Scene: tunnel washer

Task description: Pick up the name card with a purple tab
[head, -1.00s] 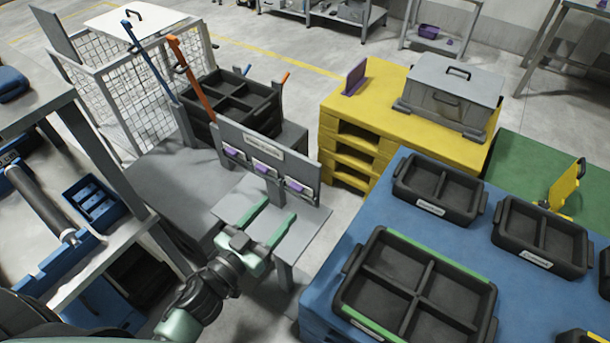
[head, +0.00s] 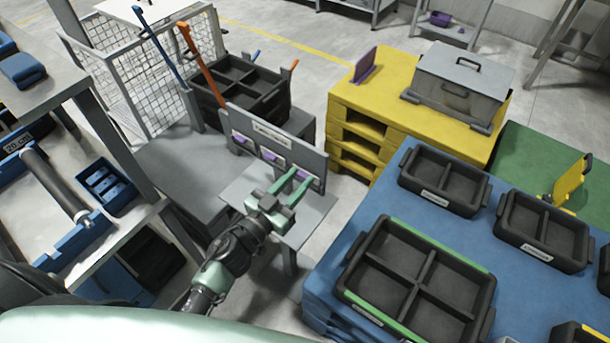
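A small grey stand with an upright back panel (head: 290,142) holds a row of white cards with purple tabs: the left card (head: 239,139), the middle card (head: 270,156) and the right card (head: 300,172). My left gripper (head: 304,178) reaches over the stand's shelf, with its green fingers apart. Its fingertips are at the right card and partly cover it. A gap shows between the fingers; I cannot tell whether they touch the card. My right gripper is not in view.
A blue table (head: 330,290) with black divided trays (head: 415,285) stands to the right. A yellow pallet stack (head: 400,110) with a grey box (head: 460,75) is behind. A black crate (head: 240,90) and orange handle (head: 200,65) stand behind the panel.

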